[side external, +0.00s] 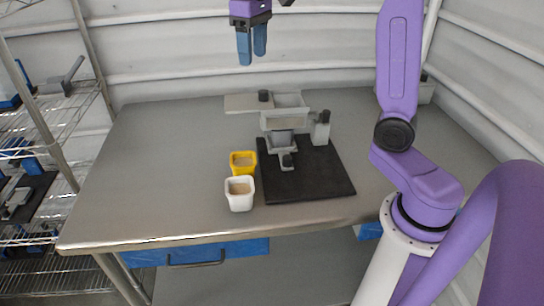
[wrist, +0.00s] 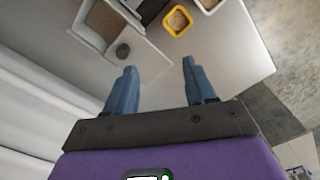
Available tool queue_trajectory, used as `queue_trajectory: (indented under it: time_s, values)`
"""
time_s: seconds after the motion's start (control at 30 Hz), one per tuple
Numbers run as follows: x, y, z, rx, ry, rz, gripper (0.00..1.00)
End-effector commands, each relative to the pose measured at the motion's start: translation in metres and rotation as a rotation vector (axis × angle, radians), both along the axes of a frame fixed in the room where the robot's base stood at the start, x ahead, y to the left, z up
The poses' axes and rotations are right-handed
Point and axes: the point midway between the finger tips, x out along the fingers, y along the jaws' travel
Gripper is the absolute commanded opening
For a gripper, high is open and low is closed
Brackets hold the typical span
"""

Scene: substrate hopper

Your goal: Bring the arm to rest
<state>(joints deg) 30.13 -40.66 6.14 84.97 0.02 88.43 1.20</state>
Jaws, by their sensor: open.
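My gripper (side external: 252,58) is raised high above the back of the table, with its blue fingers pointing down. Its fingers are apart and hold nothing; they also show in the wrist view (wrist: 158,72). The grey hopper (side external: 284,122) stands on a black base plate (side external: 318,185), well below and to the right of my gripper. A flat grey lid (side external: 243,103) with a dark knob (side external: 264,96) sits at the hopper's left. In the wrist view, brown material (wrist: 106,20) shows inside the hopper, beside the knob (wrist: 123,51).
A yellow cup (side external: 243,170) and a white cup (side external: 240,205) stand left of the base plate, both with tan contents. The left of the metal table (side external: 150,170) is clear. A wire shelf (side external: 55,105) stands at the left, and a ribbed wall (side external: 180,45) behind.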

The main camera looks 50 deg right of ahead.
Motion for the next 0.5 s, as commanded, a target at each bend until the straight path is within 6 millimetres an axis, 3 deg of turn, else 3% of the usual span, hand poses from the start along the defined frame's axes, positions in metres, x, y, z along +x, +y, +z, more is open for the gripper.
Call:
queue_trajectory:
  time_s: [0.2,0.5]
  values:
    - [-0.05,0.045,-0.033,0.001,-0.003,0.211,0.55]
    - [-0.136,0.079,-0.081,0.005,-0.01,0.497,0.55]
